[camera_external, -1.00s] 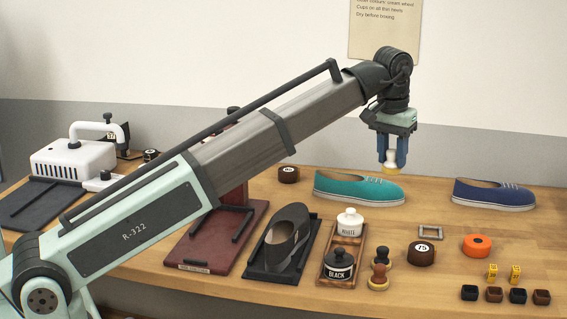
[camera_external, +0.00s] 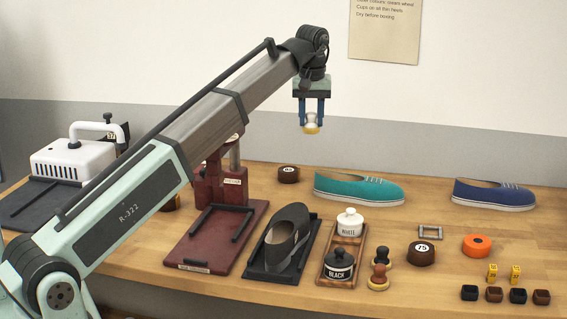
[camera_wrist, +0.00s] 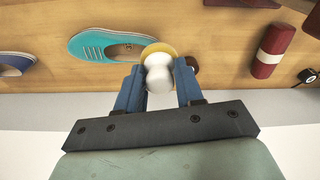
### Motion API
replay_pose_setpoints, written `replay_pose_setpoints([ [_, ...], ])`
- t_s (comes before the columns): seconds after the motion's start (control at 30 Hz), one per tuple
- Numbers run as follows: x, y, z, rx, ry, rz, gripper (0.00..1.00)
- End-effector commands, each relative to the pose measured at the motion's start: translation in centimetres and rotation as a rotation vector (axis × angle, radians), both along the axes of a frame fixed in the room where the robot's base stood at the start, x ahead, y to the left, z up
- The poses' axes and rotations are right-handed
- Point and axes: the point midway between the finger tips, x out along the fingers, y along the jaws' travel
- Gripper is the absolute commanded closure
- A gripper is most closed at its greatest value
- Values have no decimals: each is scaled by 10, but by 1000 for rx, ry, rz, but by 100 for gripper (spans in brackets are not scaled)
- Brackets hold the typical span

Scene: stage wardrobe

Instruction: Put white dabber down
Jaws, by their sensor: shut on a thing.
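The white dabber (camera_external: 311,124) is held between the blue fingers of my gripper (camera_external: 311,115), high above the table's back edge. Its yellowish pad faces down. In the wrist view the dabber's white knob (camera_wrist: 158,75) sits between the fingertips of my gripper (camera_wrist: 159,84), with the yellow rim beyond it. A wooden tray (camera_external: 327,277) on the table holds a white jar (camera_external: 349,222) and a black jar (camera_external: 339,263). Two other dabbers, one black-topped (camera_external: 382,256) and one brown (camera_external: 377,281), stand right of the tray.
A teal shoe (camera_external: 358,188) and a navy shoe (camera_external: 493,194) lie at the back. A dark shoe (camera_external: 285,238) rests on a black stand. A red press (camera_external: 222,190) stands left. Rolls, yellow pieces and small dark cups lie at right. Bare table shows between them.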

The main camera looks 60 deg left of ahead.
Motion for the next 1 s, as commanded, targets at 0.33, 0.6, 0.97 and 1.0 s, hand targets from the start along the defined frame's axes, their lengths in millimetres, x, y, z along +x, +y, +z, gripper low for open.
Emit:
replay_pose_setpoints([
  [0.33, -43, 124, 0, -1, 1, 255, 92],
  [0.6, -90, 211, 0, 0, 1, 450, 92],
  [0.97, -168, 318, 0, 1, 0, 709, 92],
  [1.0, -178, 329, 0, 1, 0, 739, 92],
])
